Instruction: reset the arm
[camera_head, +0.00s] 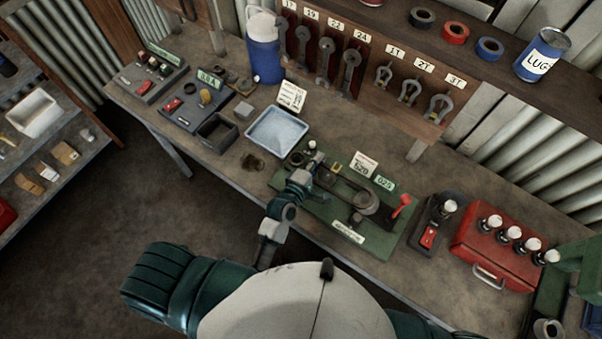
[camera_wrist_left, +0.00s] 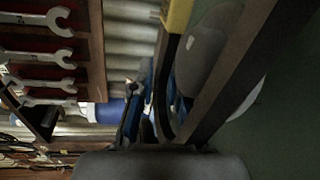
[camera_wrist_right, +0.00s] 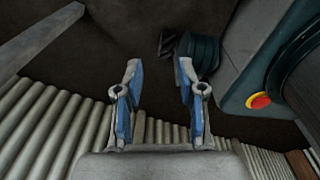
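A green fixture plate (camera_head: 318,207) lies on the bench, carrying a dark flat bar, a round dark part (camera_head: 364,200) and a lever with a red knob (camera_head: 401,204). My left gripper (camera_head: 311,152) is at the plate's left end, small and partly hidden by its wrist. In the left wrist view a dark bar (camera_wrist_left: 222,75) crosses close in front of the blue-padded fingers, so their opening and any hold are unclear. My right gripper (camera_wrist_right: 160,95) is open and empty in the right wrist view, away from the fixture; it is outside the head view.
A blue-grey tray (camera_head: 278,132) and a dark open box (camera_head: 217,132) stand left of the fixture. A switch box (camera_head: 431,229) and a red case with several white-topped knobs (camera_head: 497,246) stand right. Wrenches (camera_head: 326,60) hang behind. My right arm is near a corrugated wall (camera_wrist_right: 45,125).

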